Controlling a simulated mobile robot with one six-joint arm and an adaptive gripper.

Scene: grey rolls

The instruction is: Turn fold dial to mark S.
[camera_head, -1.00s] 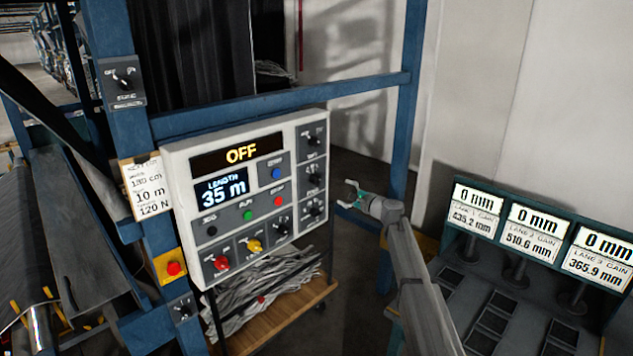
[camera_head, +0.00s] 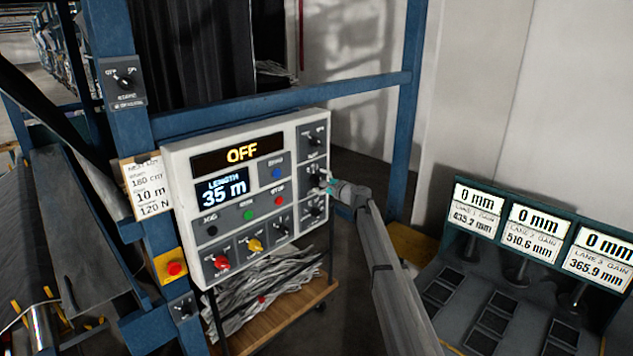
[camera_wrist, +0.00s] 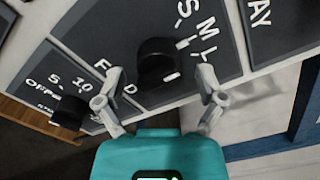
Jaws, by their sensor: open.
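The fold dial (camera_wrist: 158,60) is a black round knob on a dark plate, with the letters S, M and L beside it in the wrist view. A short white mark shows on the knob's lower right edge; I cannot tell surely which letter it points at. My gripper (camera_wrist: 161,78) is open, with one finger on each side of the knob; contact is not clear. In the head view my gripper (camera_head: 328,186) is at the right column of the white control panel (camera_head: 180,160), in front of the middle dial (camera_head: 313,180).
Another black dial (camera_wrist: 68,112) with marks OFF, 5 and 10 is close to the left finger. A blue post (camera_head: 405,120) stands right of the panel. Lane displays (camera_head: 535,235) are at the right.

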